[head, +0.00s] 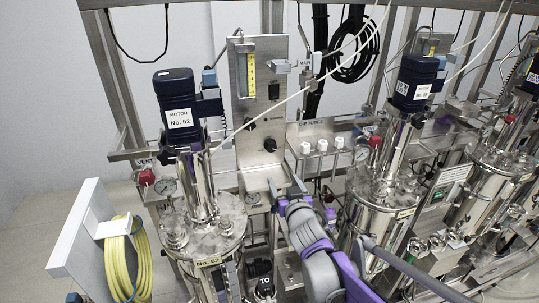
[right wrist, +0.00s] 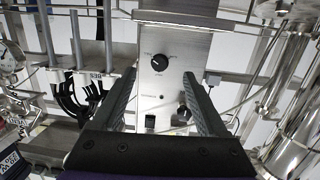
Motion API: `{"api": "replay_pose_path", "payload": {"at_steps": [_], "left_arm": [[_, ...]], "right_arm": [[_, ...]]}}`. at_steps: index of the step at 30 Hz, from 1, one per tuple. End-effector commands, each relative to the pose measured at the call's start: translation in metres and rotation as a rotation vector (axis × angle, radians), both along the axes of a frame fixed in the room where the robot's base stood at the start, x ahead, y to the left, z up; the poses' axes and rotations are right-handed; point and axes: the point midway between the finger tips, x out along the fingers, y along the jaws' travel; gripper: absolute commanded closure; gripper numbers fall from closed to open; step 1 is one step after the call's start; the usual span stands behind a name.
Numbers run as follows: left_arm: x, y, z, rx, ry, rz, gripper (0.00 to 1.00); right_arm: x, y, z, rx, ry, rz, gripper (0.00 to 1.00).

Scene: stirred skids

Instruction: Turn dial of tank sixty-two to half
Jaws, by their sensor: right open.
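Tank No. 62 (head: 203,240) is a steel vessel with a dark blue motor (head: 176,97) labelled No. 62. Behind it stands a steel panel (head: 249,108) with a black lower dial (head: 270,145) and a second black knob (head: 249,124) up and left. In the right wrist view, which looks upside down, the lower dial (right wrist: 160,63) appears between the fingers, with small markings around it; its setting is too small to read. The second knob (right wrist: 184,112) shows near the right finger. My right gripper (head: 285,184) is open and empty, below the dial and apart from it.
Dip tubes with white caps (head: 322,145) stand right of the panel. Yellow hose (head: 143,262) hangs at lower left. Another tank (head: 385,205) stands right of my arm. A thin pale cable crosses the panel.

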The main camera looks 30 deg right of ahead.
Motion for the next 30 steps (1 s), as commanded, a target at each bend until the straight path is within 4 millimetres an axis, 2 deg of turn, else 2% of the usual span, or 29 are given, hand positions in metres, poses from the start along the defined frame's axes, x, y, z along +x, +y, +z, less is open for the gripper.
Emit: {"api": "replay_pose_path", "payload": {"at_steps": [1, 3, 7, 14, 24, 30], "left_arm": [[-0.001, 0.0, -0.005, 0.0, 0.002, 0.0, 0.5], [-0.002, 0.0, -0.007, 0.0, 0.003, 0.0, 0.5], [-0.002, 0.0, -0.008, 0.0, 0.004, 0.0, 0.5], [-0.001, 0.0, -0.004, 0.0, 0.002, 0.0, 0.5], [0.002, 0.0, 0.007, 0.0, -0.003, 0.0, 0.5], [0.002, 0.0, 0.01, 0.0, -0.005, 0.0, 0.5]], "right_arm": [[0.01, -0.009, 0.001, -0.012, -0.043, 0.011, 0.24], [0.019, -0.014, 0.006, -0.022, -0.093, 0.035, 0.24], [0.028, -0.017, 0.011, -0.031, -0.136, 0.061, 0.24], [0.054, -0.023, 0.013, -0.029, -0.14, 0.064, 0.24], [0.113, -0.037, 0.013, -0.03, -0.139, 0.064, 0.24], [0.129, -0.041, 0.012, -0.029, -0.138, 0.063, 0.24]]}}
